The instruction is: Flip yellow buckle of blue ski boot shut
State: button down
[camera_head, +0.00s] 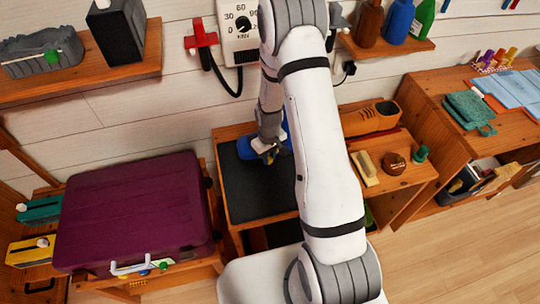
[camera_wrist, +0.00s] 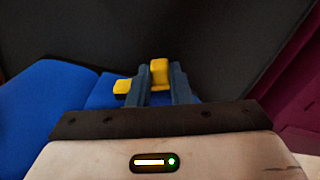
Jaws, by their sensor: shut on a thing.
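The blue ski boot (camera_head: 245,153) lies at the back of a dark-topped wooden bench, mostly behind my gripper and arm. In the wrist view its blue shell (camera_wrist: 40,105) fills the left side. My gripper (camera_head: 268,155) is at the boot. In the wrist view my gripper (camera_wrist: 160,80) has its two dark fingers closed on either side of a yellow buckle (camera_wrist: 160,70). A second yellow piece (camera_wrist: 122,87) shows just left of the fingers, against the blue shell. The buckle's hinge and lower part are hidden by my gripper.
A purple suitcase (camera_head: 135,210) stands left of the bench's dark top (camera_head: 250,195). A brown shoe (camera_head: 370,118), a brush (camera_head: 365,168) and a round tin (camera_head: 394,162) sit to the right. Shelves hang on the wall above. Wooden floor is clear at lower right.

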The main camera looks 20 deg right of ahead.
jog(key=shift+w+a+f+m+b, duration=0.1)
jog(key=shift+w+a+m+b, duration=0.15)
jog(key=shift+m+b, duration=0.4)
jog(key=shift+w+a+f+m+b, duration=0.1)
jog(key=shift+w+m+b, duration=0.2)
jog(key=shift+m+b, duration=0.3)
jog(key=shift+w+a+r+m+b, duration=0.2)
jog(key=shift+w+m+b, duration=0.25)
jog(key=shift+m, duration=0.6)
jog(key=c, duration=1.3)
grip_release()
jog(key=shift+r+b, duration=0.35)
jog(key=shift+r, duration=3.55)
